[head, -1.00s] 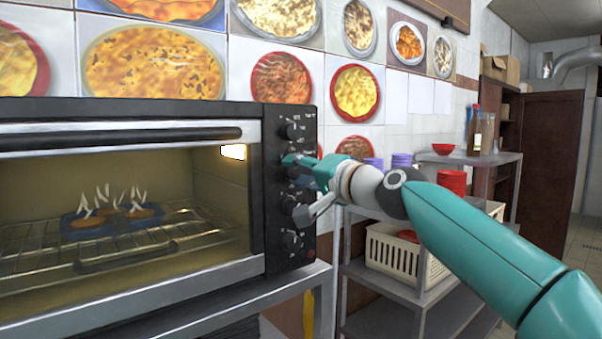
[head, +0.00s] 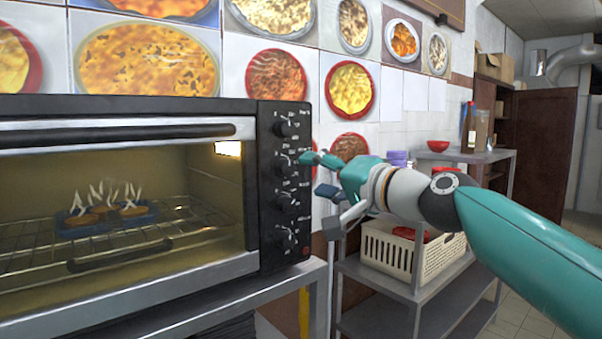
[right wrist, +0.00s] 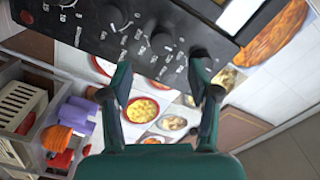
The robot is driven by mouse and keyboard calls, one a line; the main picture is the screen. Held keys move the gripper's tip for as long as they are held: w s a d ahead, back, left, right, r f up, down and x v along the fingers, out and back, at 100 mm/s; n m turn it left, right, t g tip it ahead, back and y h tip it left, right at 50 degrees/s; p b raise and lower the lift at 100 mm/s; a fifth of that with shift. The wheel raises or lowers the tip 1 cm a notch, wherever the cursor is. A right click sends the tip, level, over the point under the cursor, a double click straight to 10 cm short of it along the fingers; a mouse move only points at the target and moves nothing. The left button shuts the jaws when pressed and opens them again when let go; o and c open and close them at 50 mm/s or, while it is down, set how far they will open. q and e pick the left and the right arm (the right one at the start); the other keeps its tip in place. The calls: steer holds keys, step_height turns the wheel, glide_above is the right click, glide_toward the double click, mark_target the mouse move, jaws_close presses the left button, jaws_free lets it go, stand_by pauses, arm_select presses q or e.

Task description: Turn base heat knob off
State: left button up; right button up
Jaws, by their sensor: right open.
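The oven's control panel (head: 287,215) is black, with a column of several dark knobs on its right front. The upper knob (head: 284,128), two middle knobs, one here (head: 285,170) and one here (head: 287,200), and the bottom knob (head: 287,240) show in the head view. I cannot read which is the base heat knob. My right gripper (head: 313,174) is open and empty, just right of the middle knobs and apart from them. In the right wrist view, its spread fingers (right wrist: 160,66) point at the panel, where a knob (right wrist: 160,41) shows between them. My left gripper is out of view.
The lit oven (head: 120,200) holds a blue dish (head: 105,220) with steaming food on its rack. A metal shelf unit (head: 385,290) with a white basket (head: 400,255) stands to the right. Food pictures cover the tiled wall behind.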

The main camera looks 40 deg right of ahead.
steer(key=shift+s+d+f, duration=0.1)
steer(key=shift+s, duration=1.1)
steer(key=shift+s+d, duration=0.1)
steer(key=shift+s, duration=1.05)
